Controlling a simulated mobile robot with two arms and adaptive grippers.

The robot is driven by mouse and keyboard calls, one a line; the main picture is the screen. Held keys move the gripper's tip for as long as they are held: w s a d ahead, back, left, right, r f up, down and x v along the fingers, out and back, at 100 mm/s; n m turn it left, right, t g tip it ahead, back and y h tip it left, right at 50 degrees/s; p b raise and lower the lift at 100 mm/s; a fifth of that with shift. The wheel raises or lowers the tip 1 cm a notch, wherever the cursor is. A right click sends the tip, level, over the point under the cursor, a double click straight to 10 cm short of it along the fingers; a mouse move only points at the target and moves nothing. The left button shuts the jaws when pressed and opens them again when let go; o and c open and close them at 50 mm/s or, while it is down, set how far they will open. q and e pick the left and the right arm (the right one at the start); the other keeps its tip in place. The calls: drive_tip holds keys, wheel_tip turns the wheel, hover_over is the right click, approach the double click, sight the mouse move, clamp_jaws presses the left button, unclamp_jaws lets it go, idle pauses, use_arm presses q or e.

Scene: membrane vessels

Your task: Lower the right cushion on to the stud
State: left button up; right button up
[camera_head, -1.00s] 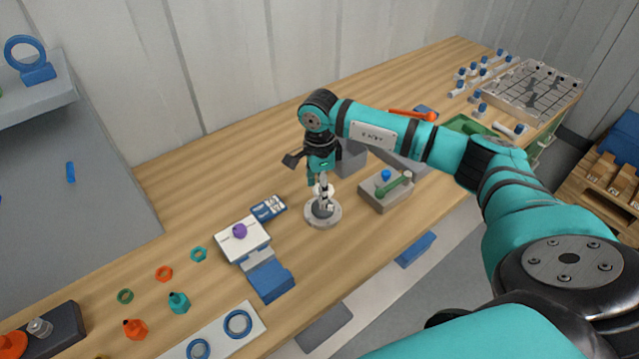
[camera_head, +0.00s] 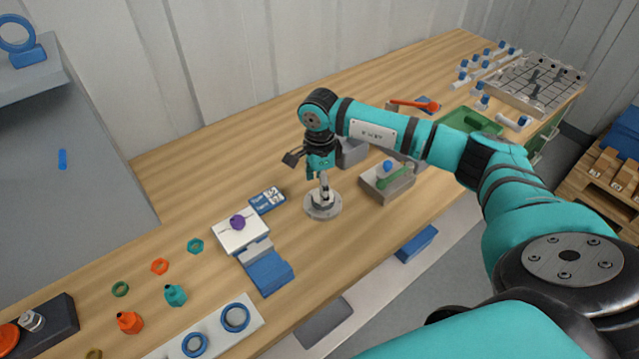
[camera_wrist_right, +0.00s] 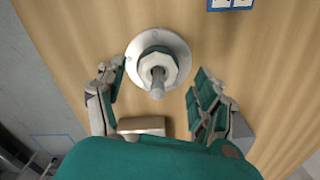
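A pale round flanged base (camera_head: 323,208) stands on the wooden bench below my right gripper (camera_head: 323,180). In the right wrist view, a metal stud (camera_wrist_right: 157,82) rises from the middle of the flange (camera_wrist_right: 133,50). A pale, hexagonal-looking collar (camera_wrist_right: 150,62) sits around the stud; I cannot tell whether this is the cushion. The right gripper (camera_wrist_right: 157,92) also shows there, its green-padded fingers spread wide apart on either side of the stud, with nothing visible pinched between them. My left gripper is in neither current view.
A grey fixture with a green lever (camera_head: 394,179) is at the right. A blue block (camera_head: 270,274) is near the front edge.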

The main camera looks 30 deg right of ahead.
drive_tip(key=shift+r, duration=0.2)
wheel_tip(320, 180, up, 12)
drive_tip(key=shift+f, duration=0.2)
idle(0.3)
drive_tip(key=shift+f, duration=0.1)
idle(0.5)
